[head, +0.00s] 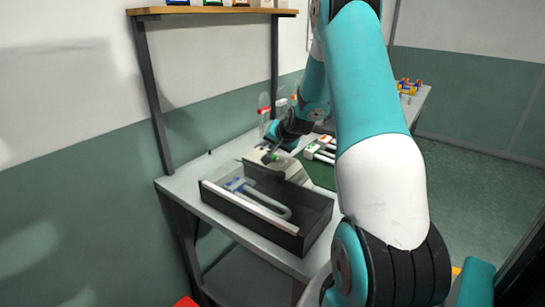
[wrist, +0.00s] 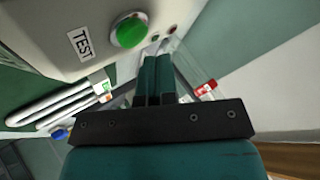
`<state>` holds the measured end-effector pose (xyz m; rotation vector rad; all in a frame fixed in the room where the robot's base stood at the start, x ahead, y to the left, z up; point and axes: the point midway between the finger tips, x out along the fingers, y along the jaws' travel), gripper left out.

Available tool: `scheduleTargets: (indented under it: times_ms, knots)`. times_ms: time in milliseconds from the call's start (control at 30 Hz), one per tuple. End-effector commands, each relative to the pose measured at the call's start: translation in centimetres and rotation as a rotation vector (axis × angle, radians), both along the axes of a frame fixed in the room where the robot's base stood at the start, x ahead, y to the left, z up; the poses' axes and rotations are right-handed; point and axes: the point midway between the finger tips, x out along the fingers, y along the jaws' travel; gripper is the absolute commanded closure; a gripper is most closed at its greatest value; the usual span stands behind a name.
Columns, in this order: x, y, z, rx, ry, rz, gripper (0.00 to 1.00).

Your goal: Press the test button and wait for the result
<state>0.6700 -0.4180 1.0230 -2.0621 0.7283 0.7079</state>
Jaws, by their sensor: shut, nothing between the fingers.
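The test button (wrist: 130,32) is a round green knob on a pale grey device, with a black-lettered TEST label (wrist: 80,43) beside it in the wrist view. My gripper (wrist: 156,50) is shut and empty. Its fingertips are close to the device's face, just right of the button in the wrist view; I cannot tell whether they touch the device.
Red-capped clear containers (head: 264,104) stand behind my gripper. White tubes (wrist: 60,108) lie near the device. A shelf (head: 215,11) is above the bench.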

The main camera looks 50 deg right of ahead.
Motion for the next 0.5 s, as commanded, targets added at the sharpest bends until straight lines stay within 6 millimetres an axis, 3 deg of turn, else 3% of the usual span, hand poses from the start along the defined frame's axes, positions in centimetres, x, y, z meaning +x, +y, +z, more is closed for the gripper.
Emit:
scheduleTargets:
  times_ms: [500]
  knots:
    - [0.0,-0.01,-0.77,0.0,0.0,0.0,1.0]
